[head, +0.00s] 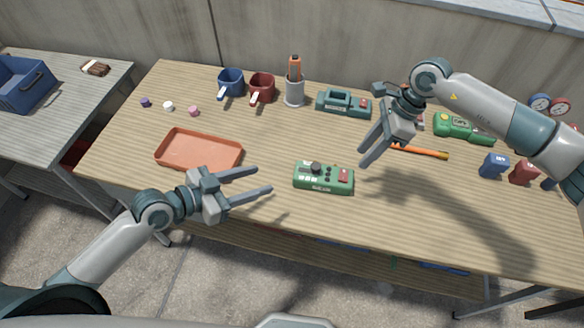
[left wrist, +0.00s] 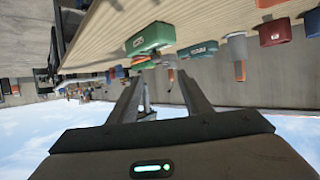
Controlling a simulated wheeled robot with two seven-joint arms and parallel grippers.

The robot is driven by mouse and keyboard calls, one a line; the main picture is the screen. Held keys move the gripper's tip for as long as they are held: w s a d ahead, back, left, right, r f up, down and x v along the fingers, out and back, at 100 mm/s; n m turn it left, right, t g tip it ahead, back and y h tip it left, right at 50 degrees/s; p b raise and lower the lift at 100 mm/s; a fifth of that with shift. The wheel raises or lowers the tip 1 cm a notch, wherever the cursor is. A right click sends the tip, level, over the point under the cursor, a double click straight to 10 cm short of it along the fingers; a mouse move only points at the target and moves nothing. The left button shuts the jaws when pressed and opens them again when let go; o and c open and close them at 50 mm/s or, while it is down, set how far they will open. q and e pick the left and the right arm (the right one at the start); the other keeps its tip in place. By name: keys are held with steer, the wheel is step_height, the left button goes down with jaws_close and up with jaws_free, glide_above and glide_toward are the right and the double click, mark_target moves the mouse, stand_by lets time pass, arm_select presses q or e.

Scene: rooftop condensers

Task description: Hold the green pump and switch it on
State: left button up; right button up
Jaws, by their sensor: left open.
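A green pump (head: 323,179) with a black knob and a red switch sits on the wooden table, near its front middle. It also shows in the left wrist view (left wrist: 150,39), which is tilted nearly upside down. My left gripper (head: 264,179) is open and empty, to the left of the pump, with its fingers pointing toward it and a gap between. Its two fingers show apart in the left wrist view (left wrist: 160,82). My right gripper (head: 364,152) is open and empty, above the table to the right of the pump. The pump's switch position is too small to tell.
An orange tray (head: 199,151) lies left of the pump. Another green device (head: 463,128) and an orange-handled tool (head: 420,151) lie right. The table's front strip is clear.

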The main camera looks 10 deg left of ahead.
mark_target(303, 175)
arm_select(q)
steer(key=x, duration=1.6)
steer(key=shift+d, duration=0.1)
jaws_close()
arm_select(e)
jaws_close()
arm_select(q)
steer(key=shift+f, duration=0.1)
arm_select(e)
steer(key=w+a+r+m+h, duration=0.1)
steer(key=a+r+m+h, duration=0.3)
steer(key=m, duration=1.6)
step_height(303, 175, up, 2)
steer(key=shift+a, duration=0.5)
